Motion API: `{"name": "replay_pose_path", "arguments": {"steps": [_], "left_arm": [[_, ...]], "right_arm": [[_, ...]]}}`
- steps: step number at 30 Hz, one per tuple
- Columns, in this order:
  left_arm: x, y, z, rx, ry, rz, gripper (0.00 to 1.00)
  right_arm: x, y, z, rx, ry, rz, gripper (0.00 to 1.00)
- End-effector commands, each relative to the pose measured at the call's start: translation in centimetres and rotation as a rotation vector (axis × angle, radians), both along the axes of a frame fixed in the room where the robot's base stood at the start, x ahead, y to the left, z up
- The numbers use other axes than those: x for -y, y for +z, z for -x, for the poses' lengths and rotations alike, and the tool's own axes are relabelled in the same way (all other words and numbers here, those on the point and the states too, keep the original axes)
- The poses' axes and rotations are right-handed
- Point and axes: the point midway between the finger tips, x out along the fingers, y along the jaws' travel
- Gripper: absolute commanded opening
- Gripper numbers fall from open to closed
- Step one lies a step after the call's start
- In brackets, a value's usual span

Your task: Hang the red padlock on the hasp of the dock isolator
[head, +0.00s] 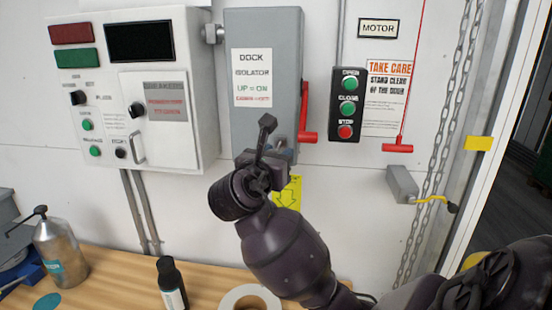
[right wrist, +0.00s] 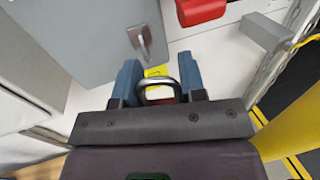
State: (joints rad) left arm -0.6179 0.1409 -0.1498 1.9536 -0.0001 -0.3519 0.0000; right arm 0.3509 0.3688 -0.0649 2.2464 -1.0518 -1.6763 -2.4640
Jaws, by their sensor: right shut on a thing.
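The grey dock isolator (head: 262,110) hangs on the wall with its red handle (head: 307,136) low on its right side. Its metal hasp (right wrist: 139,42) shows in the right wrist view on the isolator's lower front, ahead of the fingertips. My right gripper (head: 268,157) is just below and in front of the isolator's lower edge. In the right wrist view, its blue fingers (right wrist: 160,78) are shut on the padlock, whose metal shackle (right wrist: 157,88) shows between them. The shackle looks apart from the hasp. My left gripper is not in view.
A breaker panel (head: 203,75) is left of the isolator; a push-button box (head: 348,104) is right of it. A grey box (head: 402,184) and hanging chains (head: 440,130) are farther right. A bottle (head: 172,285), metal can (head: 60,255) and tape roll (head: 249,293) stand on the wooden bench below.

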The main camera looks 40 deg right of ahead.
Motion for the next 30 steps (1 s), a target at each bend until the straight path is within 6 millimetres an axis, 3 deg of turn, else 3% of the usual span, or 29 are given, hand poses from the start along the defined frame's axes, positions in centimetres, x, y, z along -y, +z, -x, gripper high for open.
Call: {"name": "replay_pose_path", "arguments": {"steps": [30], "left_arm": [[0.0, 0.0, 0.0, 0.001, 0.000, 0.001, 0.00]], "right_arm": [[3.8, -0.5, -3.0, -0.001, -0.002, 0.002, 0.08]]}}
